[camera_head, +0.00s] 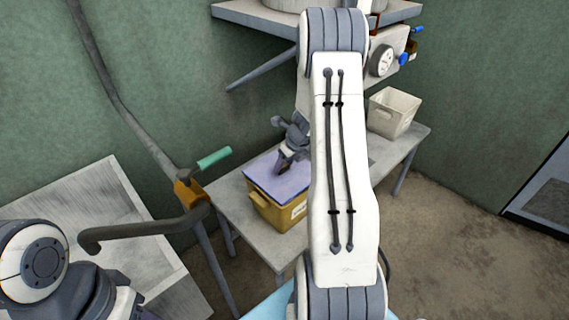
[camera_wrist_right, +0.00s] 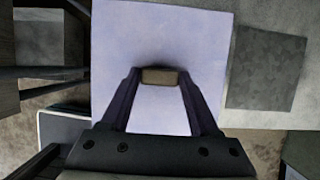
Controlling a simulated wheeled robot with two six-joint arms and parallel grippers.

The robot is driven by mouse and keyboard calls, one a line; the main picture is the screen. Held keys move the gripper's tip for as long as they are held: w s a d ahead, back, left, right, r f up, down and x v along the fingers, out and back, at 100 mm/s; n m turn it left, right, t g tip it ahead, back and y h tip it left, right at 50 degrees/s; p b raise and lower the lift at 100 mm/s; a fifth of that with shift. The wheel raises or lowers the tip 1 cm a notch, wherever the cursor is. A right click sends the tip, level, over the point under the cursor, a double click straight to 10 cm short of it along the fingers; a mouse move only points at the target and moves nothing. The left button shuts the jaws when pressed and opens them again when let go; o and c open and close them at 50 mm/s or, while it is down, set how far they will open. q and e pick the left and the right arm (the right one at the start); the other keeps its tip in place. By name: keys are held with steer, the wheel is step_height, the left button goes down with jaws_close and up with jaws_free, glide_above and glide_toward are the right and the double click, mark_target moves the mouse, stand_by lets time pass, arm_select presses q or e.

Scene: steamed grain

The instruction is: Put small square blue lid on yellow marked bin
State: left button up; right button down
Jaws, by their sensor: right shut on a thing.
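The square blue lid (camera_head: 268,183), pale lavender-blue, lies over the top of the yellow bin (camera_head: 268,212), which stands on the grey table and has a white label on its front. I cannot tell whether the lid rests fully on the rim. My right gripper (camera_head: 284,166) reaches down to the lid's middle. In the right wrist view, its fingers (camera_wrist_right: 160,84) are shut on the small tan handle at the centre of the lid (camera_wrist_right: 160,30). My right arm hides the bin's right side. My left arm shows at the lower left, but its gripper is out of view.
A white bin (camera_head: 388,114) stands at the table's (camera_head: 228,203) far right end. A shelf (camera_head: 262,22) with a gauge (camera_head: 383,62) and blue valves is above.

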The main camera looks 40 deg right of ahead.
stand_by(0.3)
steer(key=shift+f+b, duration=0.45)
steer(key=shift+f, duration=0.2)
stand_by(0.8)
steer(key=shift+c, duration=0.2)
jaws_free()
steer(key=p+v, duration=0.3)
steer(key=v, duration=0.7)
steer(key=shift+r, duration=0.2)
steer(key=shift+s, duration=0.1)
